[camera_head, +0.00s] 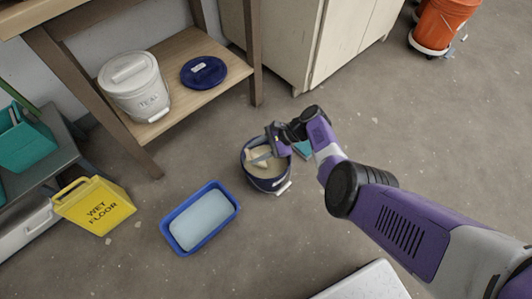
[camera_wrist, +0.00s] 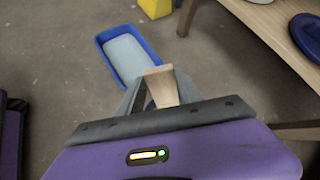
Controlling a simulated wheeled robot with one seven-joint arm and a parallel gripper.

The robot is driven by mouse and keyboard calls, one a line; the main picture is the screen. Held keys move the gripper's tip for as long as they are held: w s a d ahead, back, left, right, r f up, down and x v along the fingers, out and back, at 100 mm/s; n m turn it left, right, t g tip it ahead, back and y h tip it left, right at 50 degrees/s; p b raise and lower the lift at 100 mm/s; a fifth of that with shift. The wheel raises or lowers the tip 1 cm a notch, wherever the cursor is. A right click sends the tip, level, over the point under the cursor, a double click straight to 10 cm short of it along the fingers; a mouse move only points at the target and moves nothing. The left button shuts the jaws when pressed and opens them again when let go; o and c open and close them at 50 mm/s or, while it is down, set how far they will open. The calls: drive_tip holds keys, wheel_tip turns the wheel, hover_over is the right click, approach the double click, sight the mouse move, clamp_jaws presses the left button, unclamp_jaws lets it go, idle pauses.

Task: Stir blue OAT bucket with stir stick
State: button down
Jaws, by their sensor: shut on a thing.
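The dark blue bucket (camera_head: 262,184) stands on the floor at the middle of the head view, open, with cream glaze inside and a pale handle grip at its lower right. No label on it can be read. My gripper (camera_head: 262,154) is over the bucket's mouth. In the wrist view my gripper (camera_wrist: 158,92) is shut on the pale wooden stir stick (camera_wrist: 160,84). The stick's lower end is hard to make out, so I cannot tell how deep it reaches. The bucket is mostly hidden behind my gripper in the wrist view.
A blue tray (camera_head: 168,236) with a pale blue inside lies left of the bucket. A wooden shelf (camera_head: 187,50) holds a white TEAL bucket (camera_head: 135,92) and a blue lid (camera_head: 203,72). An orange bucket (camera_head: 440,25) is far right.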

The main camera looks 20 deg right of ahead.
drive_tip(key=shift+s+a+r+p, duration=0.25)
drive_tip(key=shift+a+r+p, duration=0.25)
drive_tip(key=shift+r+p, duration=1)
drive_tip(key=shift+s+a+r+p, duration=0.25)
drive_tip(key=shift+a+r+p, duration=0.25)
drive_tip(key=shift+r+p, duration=0.9)
drive_tip(key=shift+s+a+r+p, duration=0.25)
drive_tip(key=shift+a+r+p, duration=0.25)
drive_tip(key=shift+r+p, duration=1)
drive_tip(key=shift+f+p, duration=0.3)
drive_tip(key=shift+f, duration=0.1)
wheel_tip(320, 180, up, 5)
drive_tip(key=p, duration=0.5)
